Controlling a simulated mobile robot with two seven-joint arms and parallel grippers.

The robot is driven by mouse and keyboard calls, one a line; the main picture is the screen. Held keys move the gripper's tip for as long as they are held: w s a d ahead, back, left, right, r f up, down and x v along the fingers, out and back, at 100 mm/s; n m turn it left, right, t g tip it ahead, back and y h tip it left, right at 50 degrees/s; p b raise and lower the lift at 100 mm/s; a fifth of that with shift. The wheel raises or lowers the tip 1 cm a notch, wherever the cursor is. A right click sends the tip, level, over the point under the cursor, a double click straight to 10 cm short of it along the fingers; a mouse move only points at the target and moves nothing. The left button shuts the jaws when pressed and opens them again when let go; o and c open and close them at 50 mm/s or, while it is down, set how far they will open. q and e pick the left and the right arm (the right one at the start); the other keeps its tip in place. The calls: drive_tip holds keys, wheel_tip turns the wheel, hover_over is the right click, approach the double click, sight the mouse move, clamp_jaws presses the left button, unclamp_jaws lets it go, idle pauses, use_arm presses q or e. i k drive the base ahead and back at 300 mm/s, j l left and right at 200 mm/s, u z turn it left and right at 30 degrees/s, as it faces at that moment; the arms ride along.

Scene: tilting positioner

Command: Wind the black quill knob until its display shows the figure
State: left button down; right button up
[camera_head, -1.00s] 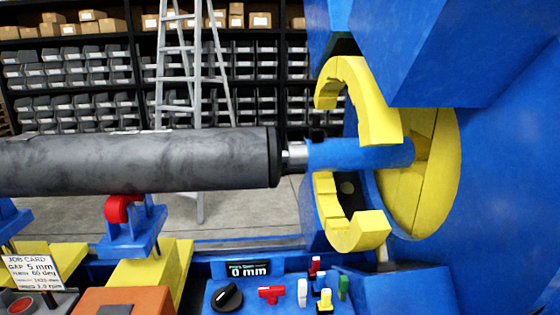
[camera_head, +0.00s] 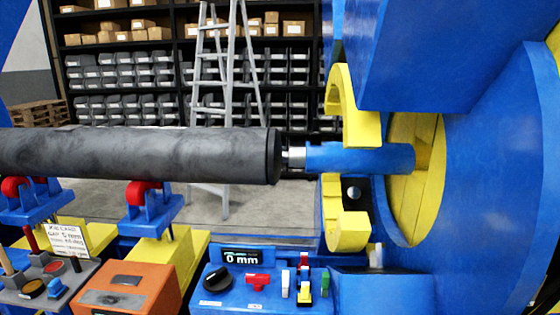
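The black quill knob (camera_head: 218,279) sits at the left end of the blue control panel (camera_head: 262,299), low in the picture. The dark display (camera_head: 242,258) above it reads 0 mm. A white job card (camera_head: 67,236) stands at the lower left; its gap line seems to read 5 mm, blurred. Beyond the panel, the blue quill (camera_head: 360,158) points left from the yellow chuck (camera_head: 412,185) toward the end of a dark grey cylinder (camera_head: 140,155). Neither of my grippers shows.
Right of the knob are a red T-handle (camera_head: 258,281) and several small coloured levers. Red rollers on blue stands support the cylinder. The big blue machine body (camera_head: 490,180) fills the right side.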

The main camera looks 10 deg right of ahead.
sight(216, 281)
drive_tip(key=k+l, duration=0.15)
drive_tip(key=l, duration=0.2)
drive_tip(key=k+l+u, duration=0.15)
drive_tip(key=l, duration=0.2)
drive_tip(key=k+l, duration=0.2)
drive_tip(key=l, duration=0.15)
